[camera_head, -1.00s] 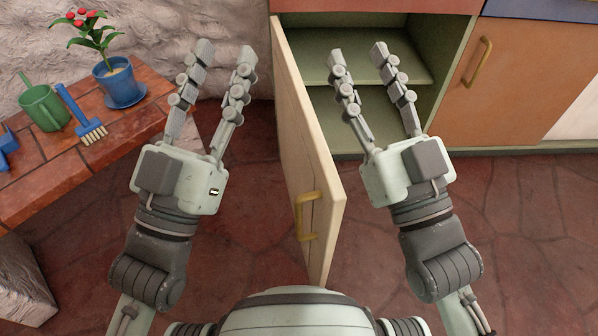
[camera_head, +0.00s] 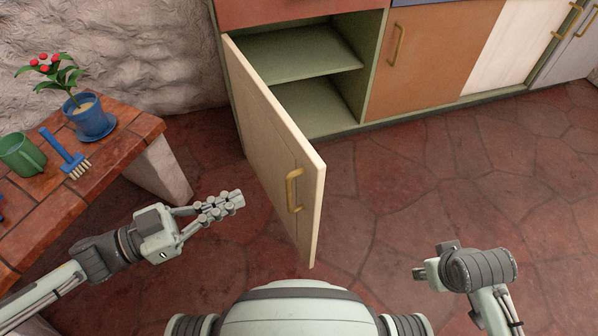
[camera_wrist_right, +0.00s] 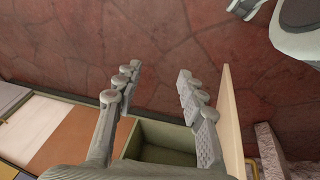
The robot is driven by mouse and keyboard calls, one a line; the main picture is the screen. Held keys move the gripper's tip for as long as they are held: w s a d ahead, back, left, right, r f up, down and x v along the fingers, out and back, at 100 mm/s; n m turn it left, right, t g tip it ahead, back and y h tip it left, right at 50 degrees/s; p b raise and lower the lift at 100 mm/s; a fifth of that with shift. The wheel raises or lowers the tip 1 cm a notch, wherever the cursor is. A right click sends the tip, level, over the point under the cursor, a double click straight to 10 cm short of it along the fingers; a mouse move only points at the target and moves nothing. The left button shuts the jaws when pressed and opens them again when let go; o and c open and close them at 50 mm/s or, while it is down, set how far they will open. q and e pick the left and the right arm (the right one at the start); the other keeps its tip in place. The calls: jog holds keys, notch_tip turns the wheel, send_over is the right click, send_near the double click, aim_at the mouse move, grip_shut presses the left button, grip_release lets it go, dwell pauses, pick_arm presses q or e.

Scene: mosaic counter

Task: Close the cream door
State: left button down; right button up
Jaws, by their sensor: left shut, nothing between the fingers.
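The cream door (camera_head: 265,135) stands wide open, hinged at its left on the green cabinet (camera_head: 355,62) and swung out toward me. Its brass handle (camera_head: 291,190) is near the free edge, on the face turned left. My left gripper (camera_head: 238,199) is shut and empty, left of the door, pointing toward the handle side and apart from it. My right arm is at the lower right in the head view, its fingers not clearly visible there. In the right wrist view my right gripper (camera_wrist_right: 158,78) is open and empty, with the door (camera_wrist_right: 231,120) beyond it at the right.
An orange door (camera_head: 425,60) and a white door (camera_head: 515,50) are shut to the right. A brick-topped bench (camera_head: 110,150) at the left holds a potted plant (camera_head: 88,115), a green watering can (camera_head: 22,155) and a blue brush (camera_head: 65,153). The stone floor right of the door is clear.

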aim_at(311, 167)
pick_arm(q)
jog(key=x, duration=1.3)
jog(key=shift+w+d+r+p, duration=0.1)
jog(key=shift+w+p, duration=0.05)
jog(key=shift+p, duration=0.15)
jog(key=shift+d, duration=0.1)
